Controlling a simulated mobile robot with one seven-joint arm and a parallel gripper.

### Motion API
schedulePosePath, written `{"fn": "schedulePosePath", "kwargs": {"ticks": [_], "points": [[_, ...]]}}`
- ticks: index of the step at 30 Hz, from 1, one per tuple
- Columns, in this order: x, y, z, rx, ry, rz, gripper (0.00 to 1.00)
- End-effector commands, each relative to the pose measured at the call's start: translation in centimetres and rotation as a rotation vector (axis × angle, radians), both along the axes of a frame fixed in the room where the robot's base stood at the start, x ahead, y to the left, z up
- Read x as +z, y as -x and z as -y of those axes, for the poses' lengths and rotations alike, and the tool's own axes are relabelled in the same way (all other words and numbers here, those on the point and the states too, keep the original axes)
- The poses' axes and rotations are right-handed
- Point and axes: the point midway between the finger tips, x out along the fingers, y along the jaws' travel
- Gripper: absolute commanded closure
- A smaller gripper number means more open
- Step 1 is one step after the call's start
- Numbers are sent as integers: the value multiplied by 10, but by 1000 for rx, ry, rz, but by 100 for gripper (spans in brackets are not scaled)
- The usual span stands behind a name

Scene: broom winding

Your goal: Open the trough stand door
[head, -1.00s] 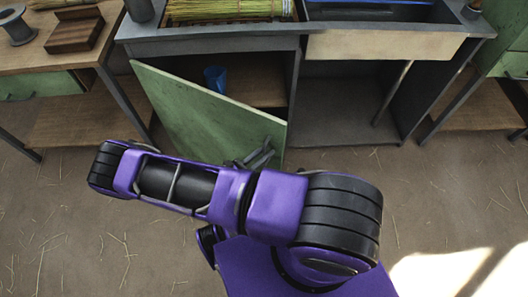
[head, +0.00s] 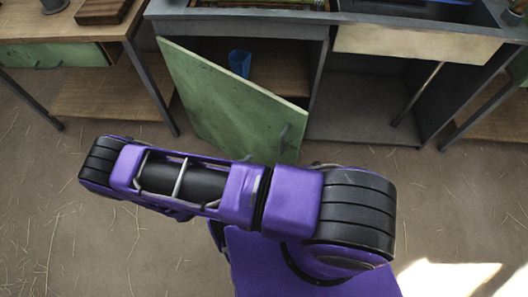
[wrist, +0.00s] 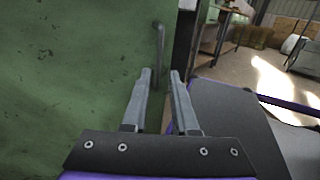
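The trough stand (head: 315,60) has a green door (head: 225,95) that stands partly open, swung out from its left side. The door's bar handle (head: 282,138) is near its free right edge. In the wrist view the green door (wrist: 70,70) fills the left side, and its grey handle (wrist: 159,45) rises upright ahead of the fingers. My gripper (wrist: 160,74) is open, with a gap between the two fingers. The handle's lower end shows within that gap in the picture; I cannot tell its depth, and no grip shows. In the head view my arm hides the gripper.
A blue cup (head: 239,63) stands inside the compartment behind the door. The bay to its right is open, with a bare shelf (head: 350,110). A wooden bench (head: 60,28) is at the left. The straw-strewn floor (head: 60,200) is clear in front.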

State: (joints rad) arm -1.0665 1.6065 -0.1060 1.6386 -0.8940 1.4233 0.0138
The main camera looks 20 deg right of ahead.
Motion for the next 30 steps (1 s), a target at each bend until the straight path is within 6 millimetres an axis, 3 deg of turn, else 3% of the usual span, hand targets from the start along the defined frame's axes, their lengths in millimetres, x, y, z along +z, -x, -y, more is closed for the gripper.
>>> {"fn": "schedulePosePath", "kwargs": {"ticks": [3,9,18,21,30], "points": [[-1,8,-20,2,-1,1,73],[0,14,-35,1,0,0,73],[0,15,-37,0,0,0,73],[0,15,-37,0,0,0,55],[0,15,-36,0,0,-1,55]]}}
